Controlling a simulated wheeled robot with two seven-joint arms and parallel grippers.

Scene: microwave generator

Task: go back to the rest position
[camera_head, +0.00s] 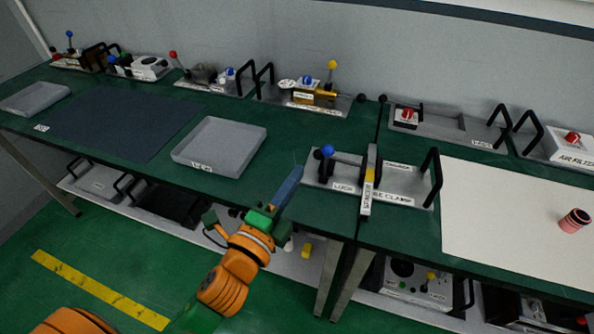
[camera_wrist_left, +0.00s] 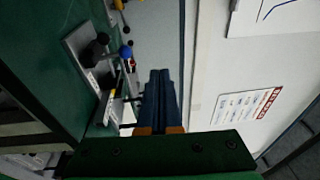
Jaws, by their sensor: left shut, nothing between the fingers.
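My left gripper (camera_head: 289,184) shows in the head view in front of the green bench, at the end of my orange and green arm. Its long blue fingers lie together, shut and empty, and point up and to the right. In the left wrist view the blue fingers (camera_wrist_left: 159,85) also lie side by side with nothing between them. Just to the right of the fingertips in the head view stands a grey clamp plate (camera_head: 404,184) with a blue-knobbed lever (camera_head: 327,151). The gripper looks apart from it. My right gripper is not in view.
A grey tray (camera_head: 219,147) and a dark mat (camera_head: 125,122) lie on the bench left of the gripper. Several fixtures with handles line the wall. A white board (camera_head: 515,221) with a red cylinder (camera_head: 574,220) lies at right. A lower shelf (camera_head: 150,215) holds more units.

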